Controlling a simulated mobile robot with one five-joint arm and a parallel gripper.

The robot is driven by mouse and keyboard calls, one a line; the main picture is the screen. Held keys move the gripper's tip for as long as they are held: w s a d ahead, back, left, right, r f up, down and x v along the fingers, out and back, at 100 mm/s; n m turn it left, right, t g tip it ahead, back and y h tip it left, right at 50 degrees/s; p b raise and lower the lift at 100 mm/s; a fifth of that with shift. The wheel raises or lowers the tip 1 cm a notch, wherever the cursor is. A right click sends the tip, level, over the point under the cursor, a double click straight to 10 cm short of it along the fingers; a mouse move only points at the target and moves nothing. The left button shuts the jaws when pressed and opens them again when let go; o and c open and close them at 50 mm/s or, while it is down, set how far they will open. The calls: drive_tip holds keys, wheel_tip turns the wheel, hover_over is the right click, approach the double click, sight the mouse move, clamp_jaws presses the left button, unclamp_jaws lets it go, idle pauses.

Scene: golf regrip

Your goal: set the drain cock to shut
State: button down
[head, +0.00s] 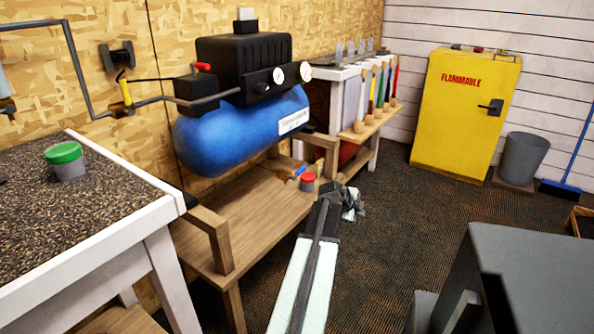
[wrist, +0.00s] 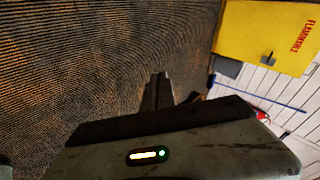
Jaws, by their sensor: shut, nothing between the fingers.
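The blue compressor tank (head: 225,135) sits on a wooden stand at left centre in the head view. I cannot make out a drain cock for certain; the underside of the tank is in shadow. A red lever (head: 203,66) shows at the tank's upper left. My gripper (head: 353,203) is right of the stand, over the dark floor, apart from the tank. Its fingers also show in the wrist view (wrist: 158,92), shut and empty, with carpet beyond them. The wrist view does not show the tank.
A red-topped pot (head: 308,183) stands on the wooden stand (head: 262,205) near my arm, beside a small blue and orange thing (head: 297,172). A yellow cabinet (head: 465,115) and a grey bin (head: 522,158) stand at back right. A dark grey block (head: 545,265) is at front right. Carpet between is clear.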

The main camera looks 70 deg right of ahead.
drive_tip(key=w+a+r+n+g+h, duration=0.1)
drive_tip(key=w+a+r+n+h, duration=0.25)
drive_tip(key=w+r+n, duration=0.35)
drive_tip(key=w+a+r+n+g+h, duration=0.1)
drive_tip(key=w+a+r+n+h, duration=0.2)
drive_tip(key=w+r+n+h, duration=0.45)
drive_tip(key=w+a+r+t+y, duration=0.1)
drive_tip(key=w+a+r+t, duration=0.1)
drive_tip(key=w, duration=1)
hover_over(297, 175)
wheel_tip(297, 175, down, 4)
drive_tip(key=b, duration=0.3)
drive_tip(key=shift+r+b, duration=0.15)
drive_tip(key=shift+b, duration=0.2)
